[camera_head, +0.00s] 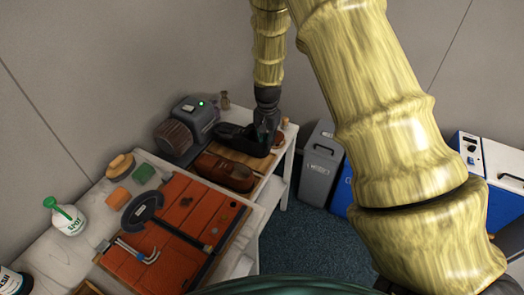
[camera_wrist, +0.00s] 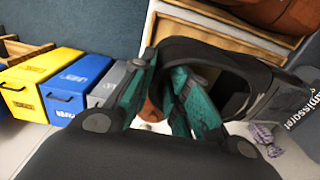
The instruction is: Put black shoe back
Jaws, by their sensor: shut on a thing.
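The black shoe (camera_head: 237,138) is at the far end of the white table, beside a brown shoe (camera_head: 226,172) on a wooden tray (camera_head: 265,184). My gripper (camera_head: 264,133) points down at the right end of the black shoe. In the wrist view, the gripper (camera_wrist: 165,105) has its teal fingers shut on the rim of the black shoe (camera_wrist: 212,54) at its opening. The shoe appears just above or on the tray (camera_wrist: 190,22); I cannot tell whether it touches it. The brown shoe (camera_wrist: 285,12) shows at the top of the wrist view.
A grey polishing machine (camera_head: 190,128) with a green light stands behind the shoes. An orange-red mat (camera_head: 175,222), brushes and a spray bottle (camera_head: 66,217) fill the nearer table. Grey (camera_head: 320,162) and blue bins stand on the floor to the right.

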